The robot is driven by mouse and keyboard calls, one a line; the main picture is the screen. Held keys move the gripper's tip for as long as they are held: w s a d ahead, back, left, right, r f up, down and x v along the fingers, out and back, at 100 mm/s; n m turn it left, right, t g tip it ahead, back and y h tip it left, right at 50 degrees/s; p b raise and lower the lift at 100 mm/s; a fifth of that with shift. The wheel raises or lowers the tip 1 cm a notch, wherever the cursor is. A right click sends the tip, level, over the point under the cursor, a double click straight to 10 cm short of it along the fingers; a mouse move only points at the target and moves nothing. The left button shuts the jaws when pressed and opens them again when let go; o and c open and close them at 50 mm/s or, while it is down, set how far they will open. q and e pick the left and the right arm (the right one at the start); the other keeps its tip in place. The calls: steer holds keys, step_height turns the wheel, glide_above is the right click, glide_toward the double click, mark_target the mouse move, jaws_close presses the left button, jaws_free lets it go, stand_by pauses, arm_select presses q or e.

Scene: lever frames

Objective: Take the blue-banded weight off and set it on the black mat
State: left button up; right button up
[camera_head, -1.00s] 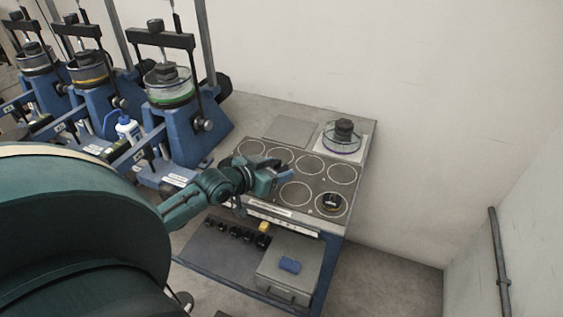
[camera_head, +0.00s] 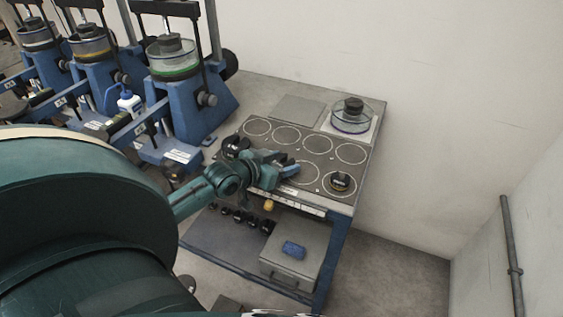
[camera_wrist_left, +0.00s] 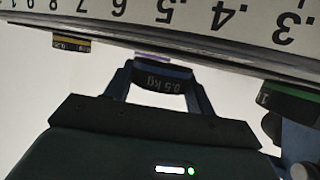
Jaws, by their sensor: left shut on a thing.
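My left gripper (camera_head: 284,169) reaches in from the left over the near edge of the dark mat with white rings (camera_head: 318,166). In the left wrist view its fingers are shut on a dark weight (camera_wrist_left: 160,82) marked "0.5 kg", upside down, with a bluish band. In the head view the gripper hides this weight. I cannot tell there whether it touches the mat. A yellow-banded weight (camera_wrist_left: 72,41) and a green-banded one (camera_wrist_left: 290,101) show beside the held weight. My right gripper is not in view.
Blue lever frames (camera_head: 185,115) stand at the left. A clear cell (camera_head: 352,116) with a dark top stands at the table's back right. Below, a grey box (camera_head: 285,268) carries a blue item (camera_head: 293,249). A white numbered strip (camera_wrist_left: 180,22) crosses the wrist view.

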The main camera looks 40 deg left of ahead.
arm_select(q)
steer(key=shift+f, duration=0.3)
stand_by(0.5)
steer(key=o, duration=1.2)
steer(key=shift+f, duration=0.2)
steer(key=v, duration=1.3)
steer(key=shift+r, duration=0.2)
steer(key=shift+s+f, duration=0.1)
